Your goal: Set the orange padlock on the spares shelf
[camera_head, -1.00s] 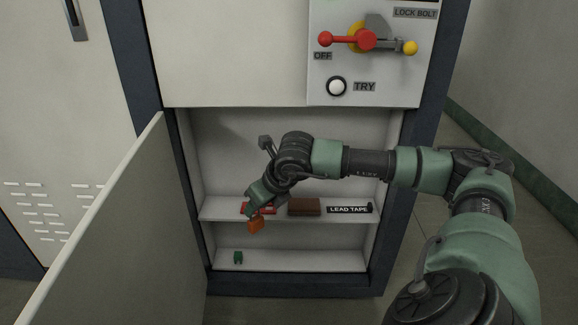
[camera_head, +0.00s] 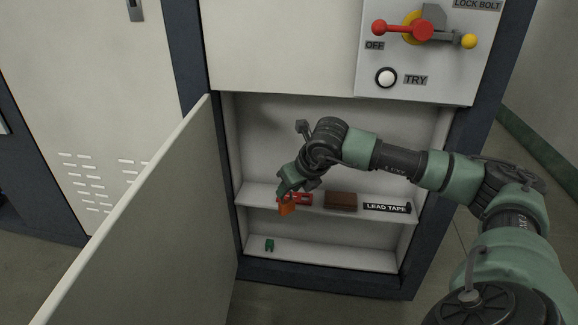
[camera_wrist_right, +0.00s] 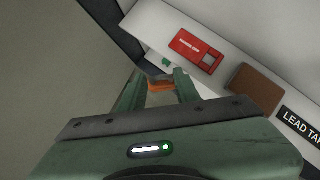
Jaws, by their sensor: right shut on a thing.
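The orange padlock (camera_head: 287,208) hangs from my right gripper (camera_head: 283,191), in front of the upper shelf's front edge at its left end. In the right wrist view my right gripper (camera_wrist_right: 159,78) is shut on the padlock (camera_wrist_right: 160,87), which is partly hidden between the fingers. The open cabinet has an upper shelf (camera_head: 258,195) and a lower shelf (camera_head: 325,257). No label reading "spares" is visible. A small green padlock-like item (camera_head: 269,244) sits on the lower shelf at the left. My left gripper is not in view.
On the upper shelf are a red card-like item (camera_head: 302,198), a brown block (camera_head: 341,200) and a "LEAD TAPE" label (camera_head: 386,208). The cabinet door (camera_head: 150,225) stands open at the left. The lower shelf is clear right of the green item.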

